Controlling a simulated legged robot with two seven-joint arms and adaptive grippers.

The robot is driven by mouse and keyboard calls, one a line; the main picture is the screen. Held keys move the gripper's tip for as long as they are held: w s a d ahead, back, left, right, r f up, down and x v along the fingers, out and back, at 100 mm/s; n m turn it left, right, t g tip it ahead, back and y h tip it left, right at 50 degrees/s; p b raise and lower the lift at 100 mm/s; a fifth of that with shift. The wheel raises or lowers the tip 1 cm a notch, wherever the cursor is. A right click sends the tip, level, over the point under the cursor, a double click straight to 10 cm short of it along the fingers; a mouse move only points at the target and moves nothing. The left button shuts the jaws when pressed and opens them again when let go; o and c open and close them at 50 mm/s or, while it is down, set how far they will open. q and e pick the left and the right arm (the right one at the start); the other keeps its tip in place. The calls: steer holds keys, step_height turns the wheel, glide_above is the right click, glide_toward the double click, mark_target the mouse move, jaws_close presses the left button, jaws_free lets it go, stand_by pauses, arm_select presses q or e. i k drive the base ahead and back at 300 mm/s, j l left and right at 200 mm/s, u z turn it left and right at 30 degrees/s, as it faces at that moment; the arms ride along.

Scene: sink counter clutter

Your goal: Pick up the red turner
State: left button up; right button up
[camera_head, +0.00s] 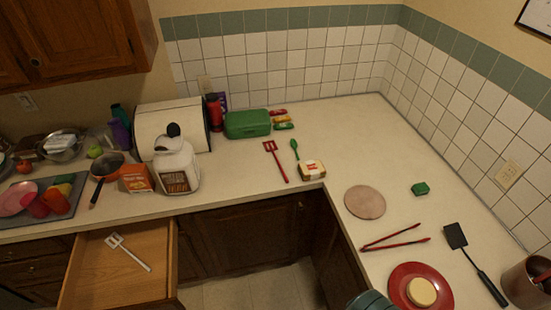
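The red turner (275,159) lies flat on the back counter. Its slotted head points to the back left and its handle runs toward the front right, ending near a small packaged item. A green spoon-like utensil (295,149) lies just right of it. Nothing covers the turner.
A green box (247,124) stands behind the turner, and a white jug (176,163) stands to its left. The package (312,170) sits near the counter's inner corner. An open drawer (88,275) juts out at the lower left. A round board (365,202) lies on the right counter.

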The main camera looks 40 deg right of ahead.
mark_target(276, 148)
steer(key=i+z, duration=0.15)
steer(key=z, duration=1.35)
